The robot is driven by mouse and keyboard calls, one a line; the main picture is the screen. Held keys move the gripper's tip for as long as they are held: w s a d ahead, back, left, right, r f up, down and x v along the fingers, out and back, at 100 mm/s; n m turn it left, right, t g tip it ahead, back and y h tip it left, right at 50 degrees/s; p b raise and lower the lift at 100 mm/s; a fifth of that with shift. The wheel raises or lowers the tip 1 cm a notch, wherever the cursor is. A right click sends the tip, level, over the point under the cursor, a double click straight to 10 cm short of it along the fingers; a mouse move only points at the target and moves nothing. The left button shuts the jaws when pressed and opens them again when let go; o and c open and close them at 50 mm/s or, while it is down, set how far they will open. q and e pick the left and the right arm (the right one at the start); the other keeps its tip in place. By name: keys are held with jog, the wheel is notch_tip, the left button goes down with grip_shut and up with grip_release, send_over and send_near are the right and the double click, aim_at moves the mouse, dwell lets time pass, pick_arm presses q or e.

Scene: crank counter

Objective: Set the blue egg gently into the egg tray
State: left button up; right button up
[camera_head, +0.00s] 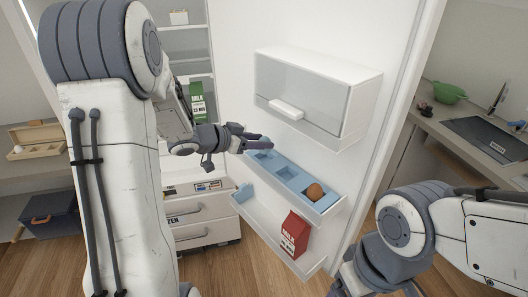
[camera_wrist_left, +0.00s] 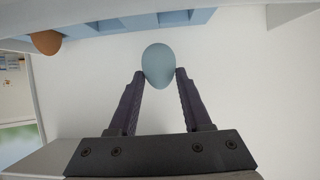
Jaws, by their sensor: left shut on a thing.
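My left gripper (camera_head: 262,143) is at the fridge door, by the far left end of the blue egg tray (camera_head: 310,201). In the left wrist view, the blue egg (camera_wrist_left: 159,66) is upright between the two fingertips (camera_wrist_left: 160,80), which are shut on it. In the head view, the egg is hard to tell apart from the tray and fingers. A brown egg (camera_head: 315,191) sits in the near right end of the tray. My right gripper is mostly out of view at the bottom.
The tray rests in a door shelf, below a white lidded compartment (camera_head: 310,92). A red carton (camera_head: 294,234) stands in the lower door shelf (camera_head: 262,222). A green milk carton (camera_head: 197,100) is inside the fridge. A counter with a green bowl (camera_head: 450,93) is at the right.

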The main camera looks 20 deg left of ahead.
aim_at(262, 140)
pick_arm(q)
jog(key=w, duration=0.1)
jog(key=w+f, duration=0.2)
jog(key=shift+w+a, duration=0.3)
notch_tip(262, 140, down, 4)
jog(key=shift+r+p, duration=0.1)
jog(key=shift+p, duration=0.4)
jog(key=shift+a+f, duration=0.1)
jog(key=shift+f, duration=0.1)
jog(key=shift+f, duration=0.2)
jog(key=o, duration=0.8)
jog(key=shift+r, duration=0.1)
